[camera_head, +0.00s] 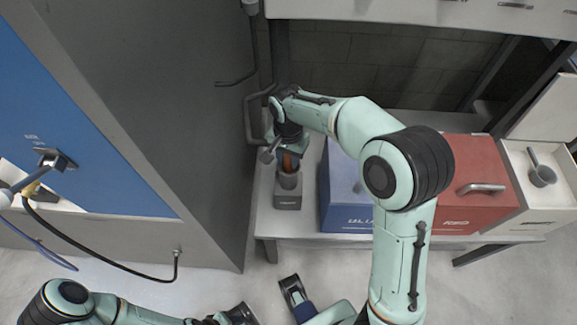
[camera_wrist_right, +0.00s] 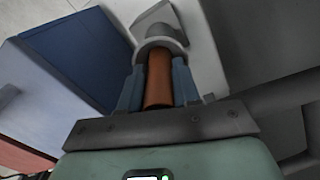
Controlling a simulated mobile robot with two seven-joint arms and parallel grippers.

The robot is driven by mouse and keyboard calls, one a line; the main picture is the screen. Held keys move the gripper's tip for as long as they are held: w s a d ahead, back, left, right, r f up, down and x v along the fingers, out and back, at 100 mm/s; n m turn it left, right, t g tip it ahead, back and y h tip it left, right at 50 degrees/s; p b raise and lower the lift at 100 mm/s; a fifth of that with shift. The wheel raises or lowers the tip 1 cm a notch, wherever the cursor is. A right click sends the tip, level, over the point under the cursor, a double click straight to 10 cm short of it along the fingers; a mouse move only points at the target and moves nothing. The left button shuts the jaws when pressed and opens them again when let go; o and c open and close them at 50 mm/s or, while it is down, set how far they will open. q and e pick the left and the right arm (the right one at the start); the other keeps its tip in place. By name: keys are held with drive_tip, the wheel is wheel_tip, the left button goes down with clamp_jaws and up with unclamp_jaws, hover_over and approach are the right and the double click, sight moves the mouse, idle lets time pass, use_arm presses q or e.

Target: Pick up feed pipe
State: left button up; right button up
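The feed pipe appears to be the orange-brown cylinder (camera_head: 290,162) standing in a grey holder (camera_head: 288,200) on the bench, left of the blue box. My right gripper (camera_head: 289,150) is over it from above. In the right wrist view, the brown cylinder (camera_wrist_right: 159,80) sits between the two blue-grey fingers (camera_wrist_right: 158,88), which appear to touch both sides. Its far end goes into a grey round collar (camera_wrist_right: 160,47). My left arm lies low at the bottom edge of the head view; its finger opening does not show clearly.
A blue box (camera_head: 345,190) and a red box (camera_head: 480,185) stand right of the holder. A white drawer (camera_head: 540,200) with a grey scoop (camera_head: 541,174) is at far right. Dark pipes (camera_head: 250,115) run beside the grey cabinet wall (camera_head: 170,110), close left of my right gripper.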

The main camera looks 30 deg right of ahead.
clamp_jaws()
drive_tip(key=shift+r, duration=0.1)
wheel_tip(320, 180, up, 22)
drive_tip(key=p, duration=0.6)
